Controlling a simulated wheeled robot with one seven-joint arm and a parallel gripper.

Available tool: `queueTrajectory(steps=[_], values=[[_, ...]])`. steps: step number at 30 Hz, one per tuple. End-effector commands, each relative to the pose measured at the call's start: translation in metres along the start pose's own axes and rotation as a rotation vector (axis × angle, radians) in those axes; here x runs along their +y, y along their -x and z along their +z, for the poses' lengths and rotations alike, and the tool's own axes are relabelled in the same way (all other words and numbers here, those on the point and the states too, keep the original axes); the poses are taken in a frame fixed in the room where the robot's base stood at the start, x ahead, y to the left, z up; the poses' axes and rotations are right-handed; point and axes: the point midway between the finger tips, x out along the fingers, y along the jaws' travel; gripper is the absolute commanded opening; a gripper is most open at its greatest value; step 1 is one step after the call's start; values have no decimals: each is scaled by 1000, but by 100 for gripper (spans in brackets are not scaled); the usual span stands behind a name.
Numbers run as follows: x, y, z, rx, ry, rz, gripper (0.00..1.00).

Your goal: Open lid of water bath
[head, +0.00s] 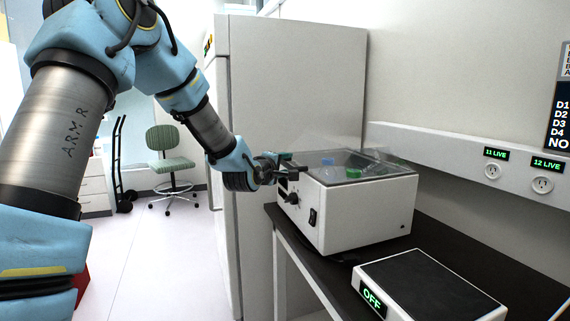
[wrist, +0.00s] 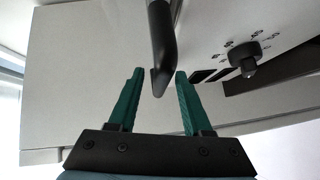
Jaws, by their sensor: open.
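The water bath (head: 352,222) is a white box on the black bench, with a clear lid (head: 345,165) lying shut over its top. Green and blue items show through the lid. In the wrist view its white front panel (wrist: 90,90) fills the picture, with a black knob (wrist: 243,65) at right. A black handle bar (wrist: 161,50) comes down from the top and its end lies between the fingers in the picture. My gripper (wrist: 159,88) is open, with green fingers on either side of the handle, not closed on it. In the head view my gripper (head: 285,170) is at the bath's front left; its fingertips are hard to make out.
A white device with a black top (head: 430,285) and an OFF display stands on the bench (head: 475,258) in front of the bath. A tall white cabinet (head: 290,90) stands behind it. A wall rail with outlets (head: 480,160) runs at right.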

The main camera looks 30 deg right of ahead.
Motion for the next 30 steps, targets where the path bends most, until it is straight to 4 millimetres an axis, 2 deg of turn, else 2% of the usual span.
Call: queueTrajectory(steps=[5, 18, 30], values=[[0, 0, 0, 0, 0, 0, 47], [0, 0, 0, 0, 0, -1, 0], [-1, 0, 0, 0, 0, -1, 0]])
